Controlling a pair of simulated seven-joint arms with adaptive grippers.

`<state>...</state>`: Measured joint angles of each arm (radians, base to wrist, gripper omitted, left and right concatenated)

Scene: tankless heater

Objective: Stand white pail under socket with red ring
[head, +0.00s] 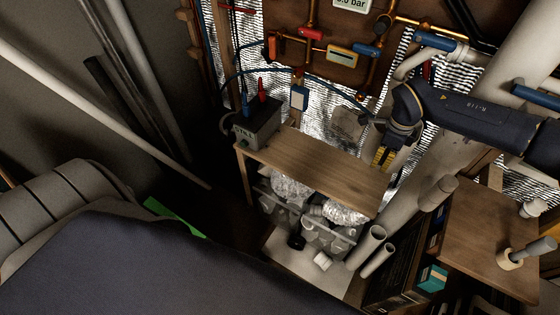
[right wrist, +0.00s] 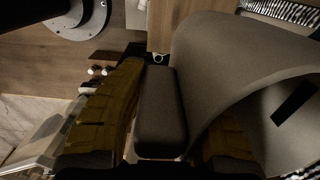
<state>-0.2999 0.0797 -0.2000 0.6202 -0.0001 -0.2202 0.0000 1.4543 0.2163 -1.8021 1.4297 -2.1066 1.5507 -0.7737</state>
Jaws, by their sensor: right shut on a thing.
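My right gripper (head: 383,158) hangs beside the right end of the wooden shelf, its yellow fingers pointing down. In the right wrist view its fingers are shut on a dark grey rounded block like a handle (right wrist: 160,112). Right beside that block is a large pale, open-mouthed round vessel that looks like the white pail (right wrist: 215,60); its opening faces the lower right, with a dark patch inside. In the head view I cannot clearly separate the pail from the pale pipes behind the gripper. I cannot make out a socket with a red ring. My left gripper is not in view.
The wooden shelf (head: 310,165) carries a grey box (head: 257,125) with red and blue fittings. Clear bins (head: 325,235) stand below it. Thick pale pipes (head: 425,200) run behind and right of my gripper. A wooden table (head: 480,245) is at the right. Copper pipes and valves (head: 311,33) line the wall.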

